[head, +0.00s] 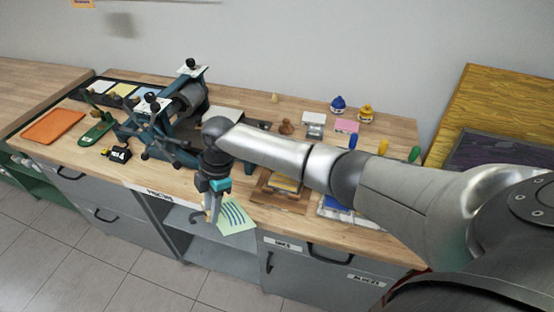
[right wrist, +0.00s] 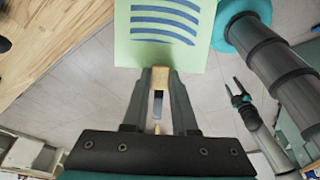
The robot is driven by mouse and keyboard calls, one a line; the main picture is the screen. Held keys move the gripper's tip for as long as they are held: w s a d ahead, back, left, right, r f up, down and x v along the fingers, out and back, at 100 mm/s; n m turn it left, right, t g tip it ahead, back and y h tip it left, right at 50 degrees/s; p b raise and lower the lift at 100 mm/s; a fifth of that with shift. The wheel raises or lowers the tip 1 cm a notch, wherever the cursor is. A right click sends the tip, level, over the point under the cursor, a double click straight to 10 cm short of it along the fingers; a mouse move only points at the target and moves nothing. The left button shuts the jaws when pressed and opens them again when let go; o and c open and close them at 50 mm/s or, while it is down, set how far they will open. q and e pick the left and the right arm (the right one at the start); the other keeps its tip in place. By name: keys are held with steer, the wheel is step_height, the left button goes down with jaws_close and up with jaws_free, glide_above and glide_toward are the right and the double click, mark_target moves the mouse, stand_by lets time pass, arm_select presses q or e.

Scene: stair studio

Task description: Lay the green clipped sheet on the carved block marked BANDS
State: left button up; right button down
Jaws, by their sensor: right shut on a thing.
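My right gripper (head: 211,216) is shut on the clip of the green sheet (head: 236,217), just off the bench's front edge. In the right wrist view the wooden clip (right wrist: 160,77) sits between the fingertips, and the pale green sheet (right wrist: 165,50) with curved blue bands extends beyond it. A block in a wooden frame (head: 283,184) lies on the bench to the right of the gripper. I cannot read a BANDS mark on it. What looks like my left gripper (right wrist: 241,95) shows small in the right wrist view, its fingers apart and empty.
A teal press (head: 165,115) stands left of my right arm. An orange tray (head: 52,126) lies at the bench's left end. Blue and yellow jars (head: 338,104) stand at the back right. Cabinets with handles (head: 330,254) are below the bench edge.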

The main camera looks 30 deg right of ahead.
mark_target(238, 213)
steer(key=d+n+h, duration=0.1)
steer(key=d, duration=0.1)
steer(key=d+n+h+p, duration=0.1)
steer(key=d, duration=0.1)
steer(key=d+n+h+p, duration=0.1)
steer(key=d, duration=0.1)
steer(key=shift+d+r+n, duration=0.15)
steer(key=shift+r+n, duration=0.15)
steer(key=shift+r, duration=0.1)
steer(key=d+r+n+t+h+p, duration=0.2)
steer(key=d+r+n+p, duration=0.15)
steer(key=d, duration=0.85)
steer(key=f+b, duration=1)
steer(key=b, duration=0.1)
steer(key=shift+s+a, duration=0.1)
steer(key=shift+s, duration=0.1)
steer(key=shift+r+p, duration=0.1)
steer(key=shift+p, duration=0.45)
steer(key=shift+a+p, duration=0.1)
steer(key=shift+p, duration=0.35)
steer(key=shift+p, duration=0.55)
stand_by(0.4)
steer(key=c, duration=0.6)
jaws_free()
